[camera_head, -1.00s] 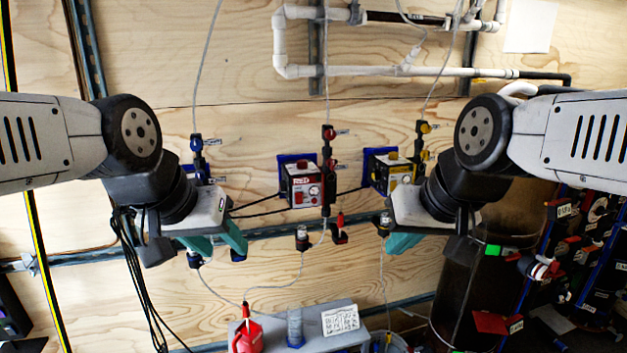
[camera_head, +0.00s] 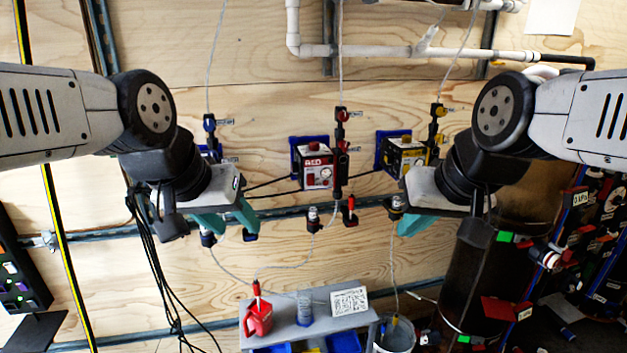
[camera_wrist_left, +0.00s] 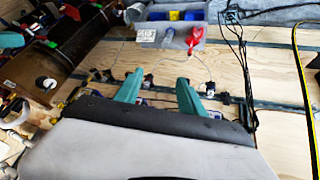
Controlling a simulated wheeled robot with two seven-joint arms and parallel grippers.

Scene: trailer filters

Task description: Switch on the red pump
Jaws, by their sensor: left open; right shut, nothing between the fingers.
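My left gripper (camera_head: 228,228) is open and empty, left of and lower than the pump. It also shows in the left wrist view (camera_wrist_left: 157,88), with its teal fingers apart. My right gripper (camera_head: 408,224) is to the right of and below the pump, its fingers partly hidden by its wrist. Neither gripper touches the pump.
A yellow pump (camera_head: 403,155) is mounted right of the red one, close to my right arm. Below, a grey shelf (camera_head: 340,318) holds a red jug (camera_head: 258,318). A bucket (camera_head: 397,337) stands beside it. Tubes and black cables cross the wall.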

